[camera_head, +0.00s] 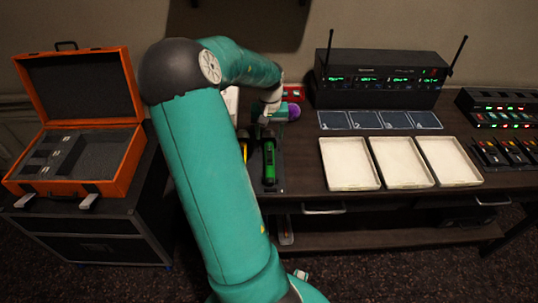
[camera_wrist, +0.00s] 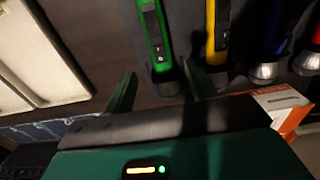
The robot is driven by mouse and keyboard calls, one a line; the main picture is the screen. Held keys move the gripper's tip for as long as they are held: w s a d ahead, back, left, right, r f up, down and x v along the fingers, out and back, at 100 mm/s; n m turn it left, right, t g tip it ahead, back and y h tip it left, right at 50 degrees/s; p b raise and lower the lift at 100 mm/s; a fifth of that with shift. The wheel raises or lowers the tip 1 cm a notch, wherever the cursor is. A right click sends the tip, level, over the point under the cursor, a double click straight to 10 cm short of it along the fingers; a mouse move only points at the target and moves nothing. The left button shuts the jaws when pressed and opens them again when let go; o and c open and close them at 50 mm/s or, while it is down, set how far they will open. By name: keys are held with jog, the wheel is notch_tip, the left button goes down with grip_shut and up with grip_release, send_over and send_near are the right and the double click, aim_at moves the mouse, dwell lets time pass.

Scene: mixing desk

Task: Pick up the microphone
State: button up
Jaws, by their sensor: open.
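There my gripper (camera_wrist: 159,75) is open, with one finger on each side of the green microphone's near end. I see no contact, and the height gap is unclear. A yellow microphone (camera_wrist: 217,30) lies beside it, just past the other finger. A blue one (camera_wrist: 276,28) and a partly cut-off red one (camera_wrist: 315,38) lie further right. In the head view my arm hides most of this row.
Three white trays (camera_head: 350,187) sit right of the microphones, behind them numbered pads (camera_head: 365,120) and a receiver (camera_head: 380,82) with two antennas. An open orange case (camera_head: 128,165) stands left on a cabinet.

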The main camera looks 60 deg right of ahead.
aim_at(269, 146)
jog(key=f, duration=0.8)
jog(key=shift+w+d, duration=0.1)
jog(key=shift+d, duration=0.1)
jog(key=shift+c, duration=0.5)
jog(key=c, duration=1.1)
grip_shut()
jog(key=shift+r, duration=0.15)
